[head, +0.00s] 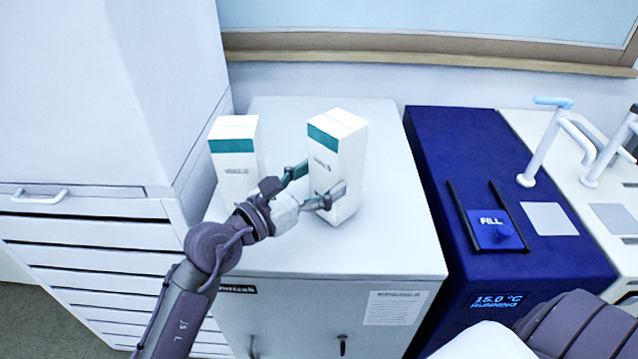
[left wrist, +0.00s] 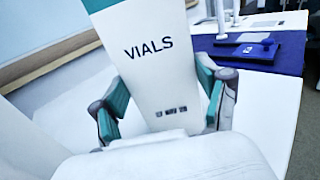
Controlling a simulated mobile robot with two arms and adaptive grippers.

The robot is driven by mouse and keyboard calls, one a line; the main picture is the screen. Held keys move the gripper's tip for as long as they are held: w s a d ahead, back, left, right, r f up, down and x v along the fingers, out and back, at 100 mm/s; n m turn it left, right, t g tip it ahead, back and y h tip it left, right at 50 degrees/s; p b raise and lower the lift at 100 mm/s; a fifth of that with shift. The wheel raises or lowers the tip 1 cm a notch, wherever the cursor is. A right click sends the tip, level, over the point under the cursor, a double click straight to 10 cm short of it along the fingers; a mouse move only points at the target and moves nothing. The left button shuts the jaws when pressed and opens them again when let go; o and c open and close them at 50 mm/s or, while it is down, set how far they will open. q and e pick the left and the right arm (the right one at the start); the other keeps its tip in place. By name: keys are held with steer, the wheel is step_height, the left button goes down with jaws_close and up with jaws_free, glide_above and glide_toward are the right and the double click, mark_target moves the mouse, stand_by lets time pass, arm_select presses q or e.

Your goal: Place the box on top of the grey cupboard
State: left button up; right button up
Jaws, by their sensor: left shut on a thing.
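A tall white box (head: 341,160) with a teal band stands upright between the fingers of my left gripper (head: 323,181). In the left wrist view this box (left wrist: 160,75) shows the word VIALS and sits between both teal finger pads. The box is over the top of the grey cupboard (head: 340,255), near its middle. I cannot tell whether its base touches the top or hangs just above it. My left gripper is shut on its lower part. My right gripper is not in view.
A similar white box (head: 234,160) stands on the cupboard top, left of the held one. A tall white drawer cabinet (head: 80,220) is at the left. A dark blue unit (head: 450,150) adjoins the cupboard on the right. The cupboard top's right front is clear.

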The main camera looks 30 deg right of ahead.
arm_select(q)
steer(key=shift+f, duration=0.25)
steer(key=shift+f, duration=0.2)
steer(key=o, duration=1)
steer(key=shift+o, duration=0.2)
